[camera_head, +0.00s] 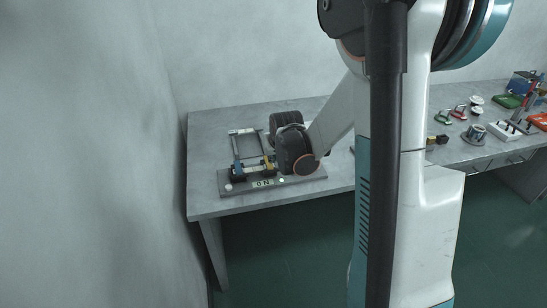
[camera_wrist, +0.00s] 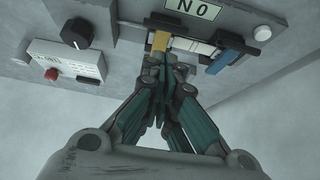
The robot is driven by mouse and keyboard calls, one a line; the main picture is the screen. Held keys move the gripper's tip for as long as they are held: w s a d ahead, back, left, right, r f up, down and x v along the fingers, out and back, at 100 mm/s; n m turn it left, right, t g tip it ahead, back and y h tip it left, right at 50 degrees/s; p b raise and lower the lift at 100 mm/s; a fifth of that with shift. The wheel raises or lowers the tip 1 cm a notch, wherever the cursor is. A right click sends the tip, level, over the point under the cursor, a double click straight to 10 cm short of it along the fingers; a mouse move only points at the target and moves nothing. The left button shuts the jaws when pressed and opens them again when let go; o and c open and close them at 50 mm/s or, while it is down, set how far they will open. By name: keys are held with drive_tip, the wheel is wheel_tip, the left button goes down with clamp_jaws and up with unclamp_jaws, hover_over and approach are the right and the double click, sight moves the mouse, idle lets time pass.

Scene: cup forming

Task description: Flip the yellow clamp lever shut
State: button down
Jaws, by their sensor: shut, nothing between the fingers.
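The yellow clamp lever (camera_wrist: 160,41) shows in the wrist view, just beyond my fingertips and left of a blue lever (camera_wrist: 226,60). My gripper (camera_wrist: 165,62) is shut and empty, its tips close to the yellow lever; I cannot tell whether they touch. In the head view the yellow lever (camera_head: 268,163) is a small patch on the fixture beside my wrist, with the blue lever (camera_head: 237,167) to its left. The fixture's grey base plate (camera_head: 305,182) carries an ON label (camera_head: 263,183). My wrist hides part of the fixture there.
The wrist view shows a black knob (camera_wrist: 77,33), a white box with a red button (camera_wrist: 51,75) and a white round button (camera_wrist: 262,33). The grey table (camera_head: 215,203) has bare room at its front left. Several small items stand at its far right.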

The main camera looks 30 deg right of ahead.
drive_tip(key=s+a+r+p, duration=0.2)
drive_tip(key=s+r, duration=0.3)
drive_tip(key=s, duration=0.3)
drive_tip(key=s+a+r+n+t+p, duration=0.15)
drive_tip(key=s+a+r, duration=0.25)
drive_tip(key=a+r, duration=0.7)
drive_tip(key=s+a+r+n+g+y+b, duration=0.1)
drive_tip(key=s+a, duration=0.3)
drive_tip(key=s, duration=1)
drive_tip(key=shift+r+n+y, duration=0.25)
drive_tip(key=shift+n+y, duration=0.1)
drive_tip(key=shift+y, duration=0.15)
